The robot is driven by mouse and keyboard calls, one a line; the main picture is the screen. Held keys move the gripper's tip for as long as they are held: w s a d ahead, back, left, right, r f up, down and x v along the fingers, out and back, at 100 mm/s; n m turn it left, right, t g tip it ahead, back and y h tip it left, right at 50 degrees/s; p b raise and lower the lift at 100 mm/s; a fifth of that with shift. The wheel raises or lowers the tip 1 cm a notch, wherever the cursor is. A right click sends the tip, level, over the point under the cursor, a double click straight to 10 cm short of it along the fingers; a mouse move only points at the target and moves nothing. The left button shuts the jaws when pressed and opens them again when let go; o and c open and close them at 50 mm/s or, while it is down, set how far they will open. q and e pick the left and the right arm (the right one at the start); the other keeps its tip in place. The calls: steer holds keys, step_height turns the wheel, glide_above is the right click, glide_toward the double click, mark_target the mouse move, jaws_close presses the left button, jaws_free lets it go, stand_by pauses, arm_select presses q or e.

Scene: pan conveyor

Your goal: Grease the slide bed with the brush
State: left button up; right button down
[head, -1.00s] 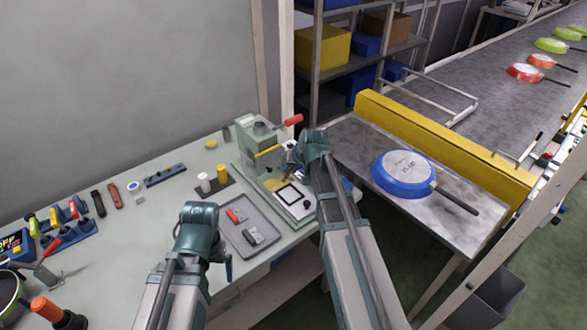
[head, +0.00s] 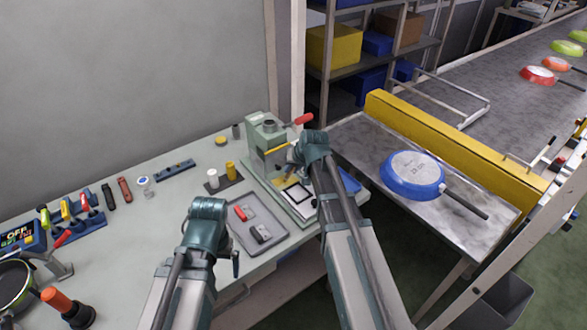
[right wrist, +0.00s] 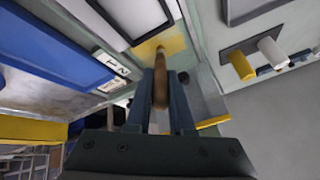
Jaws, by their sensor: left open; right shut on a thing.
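The green press-like machine (head: 262,140) stands at the bench's right end, with its bed (head: 305,207) low in front and a white-framed square (head: 296,195) on it. My right gripper (head: 292,165) is at the machine, just above the bed. In the right wrist view it is shut on the brush's brown handle (right wrist: 160,88). The brush tip is at a yellow patch (right wrist: 160,46); whether it touches is unclear. My left gripper (head: 208,232) is above the bench's front edge, left of the grey tray; its fingers are mostly hidden.
The grey tray (head: 270,217) holds a red and a dark item. White and yellow bottles (head: 230,172) stand behind it. A blue bin (head: 349,180) is right of the bed. An upside-down blue pan (head: 412,175) lies on the metal table by the yellow barrier (head: 440,135).

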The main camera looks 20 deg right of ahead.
steer(key=shift+a, duration=0.85)
steer(key=shift+a, duration=0.15)
steer(key=shift+a, duration=0.75)
steer(key=shift+w+d, duration=0.1)
steer(key=shift+w+d, duration=0.2)
steer(key=shift+d, duration=0.5)
steer(key=shift+d, duration=0.1)
steer(key=shift+w+d, duration=0.3)
steer(key=shift+d, duration=0.45)
